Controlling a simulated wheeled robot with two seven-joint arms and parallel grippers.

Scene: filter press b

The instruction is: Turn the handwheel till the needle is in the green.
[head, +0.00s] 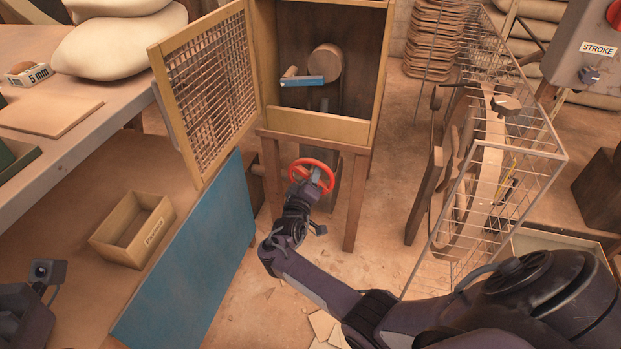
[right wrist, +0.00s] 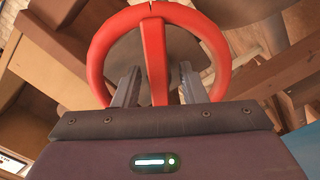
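The red handwheel (head: 330,174) sits low at the front of the wooden press cabinet (head: 330,128), between its legs. My right gripper (head: 313,182) reaches up to it from below. In the right wrist view, the handwheel (right wrist: 154,50) fills the top middle, and the fingers of my right gripper (right wrist: 158,82) stand on either side of its red spoke. A gap shows on both sides of the spoke, so the gripper is open around it. No gauge or needle can be made out in either view. Only a dark wrist part of my left arm shows at bottom left; its fingers are out of view.
The mesh door (head: 208,85) stands open left of the cabinet, with a blue panel (head: 195,265) below. A small wooden box (head: 134,228) lies beside the panel. A wire rack (head: 500,170) stands right. A STROKE control box (head: 590,45) is at upper right.

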